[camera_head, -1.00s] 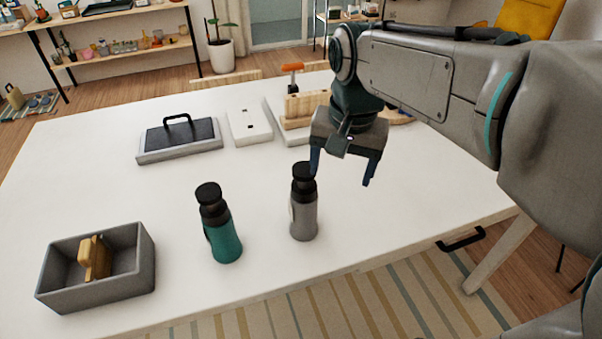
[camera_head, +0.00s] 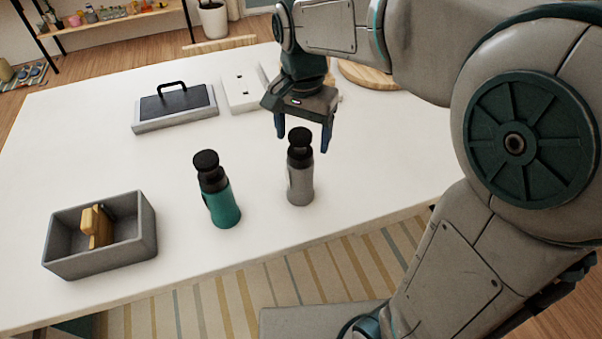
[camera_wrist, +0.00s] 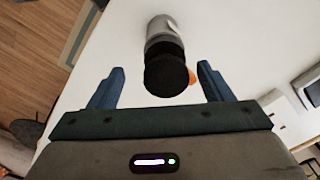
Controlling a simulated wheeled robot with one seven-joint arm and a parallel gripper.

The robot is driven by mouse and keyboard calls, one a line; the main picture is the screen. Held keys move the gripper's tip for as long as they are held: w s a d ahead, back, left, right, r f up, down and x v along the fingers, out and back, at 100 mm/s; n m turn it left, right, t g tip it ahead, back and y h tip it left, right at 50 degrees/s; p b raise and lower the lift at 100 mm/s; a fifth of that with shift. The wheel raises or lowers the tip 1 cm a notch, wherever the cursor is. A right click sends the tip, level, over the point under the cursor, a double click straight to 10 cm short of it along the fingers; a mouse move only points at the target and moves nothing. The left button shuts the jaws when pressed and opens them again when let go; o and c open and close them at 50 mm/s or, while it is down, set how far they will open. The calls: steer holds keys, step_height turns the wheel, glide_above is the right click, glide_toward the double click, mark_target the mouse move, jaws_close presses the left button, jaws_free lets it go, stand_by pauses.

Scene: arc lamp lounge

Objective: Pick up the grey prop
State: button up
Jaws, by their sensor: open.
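The grey prop is a grey bottle with a black cap (camera_head: 300,183), upright on the white table near its front edge. My gripper (camera_head: 302,145) is open, pointing down, with its blue fingers either side of the bottle's black cap in the head view. In the wrist view the grey bottle (camera_wrist: 158,30) shows its black top between and beyond my open fingers (camera_wrist: 161,85). Nothing is held. I cannot tell whether a finger touches the cap.
A green bottle (camera_head: 222,206) stands left of the grey one. A grey bin (camera_head: 140,245) holding a wooden piece (camera_head: 97,226) is further left. A dark-topped box with a handle (camera_head: 205,108) and a white block (camera_head: 240,95) lie behind. The table's middle left (camera_head: 100,140) is clear.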

mark_target(300, 149)
steer(key=shift+w+a+f+p, duration=0.1)
steer(key=shift+w+f+p, duration=0.05)
steer(key=shift+f, duration=1.15)
steer(key=shift+w+a+f+p, duration=0.1)
steer(key=shift+w+f+p, duration=0.05)
steer(key=shift+f, duration=1.1)
jaws_close()
